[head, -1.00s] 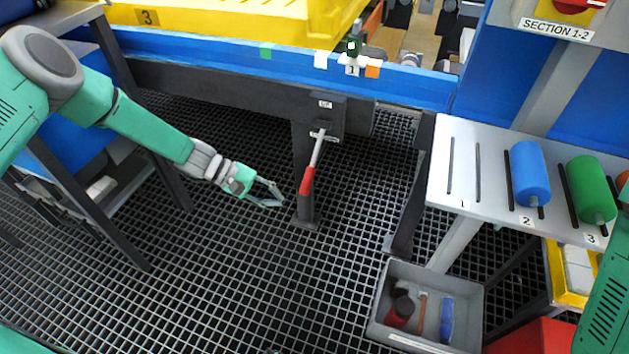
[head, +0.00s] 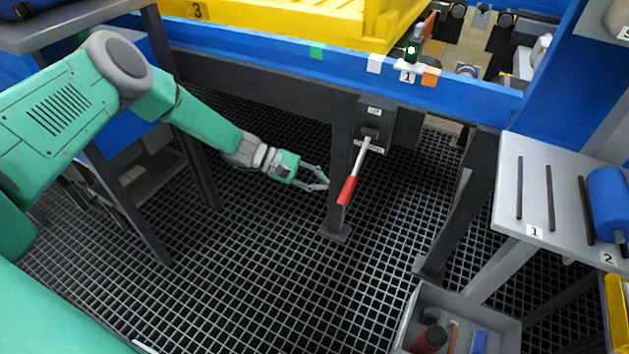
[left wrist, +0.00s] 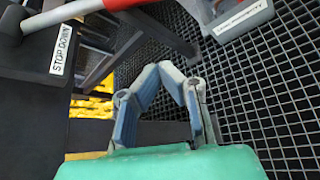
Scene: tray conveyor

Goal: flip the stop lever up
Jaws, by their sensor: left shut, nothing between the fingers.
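The stop lever has a grey shaft and a red handle (head: 347,191). In the head view it hangs down and slightly left from its pivot on a dark box (head: 375,118) on the conveyor's leg. My right gripper is out of view.
The blue conveyor rail (head: 290,48) with a yellow tray (head: 300,28) runs above the lever. A grey bin (head: 502,318) with tools stands on the floor at the lower right. A grey shelf (head: 515,222) with a blue roller is at the right. The grating floor left of the lever is clear.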

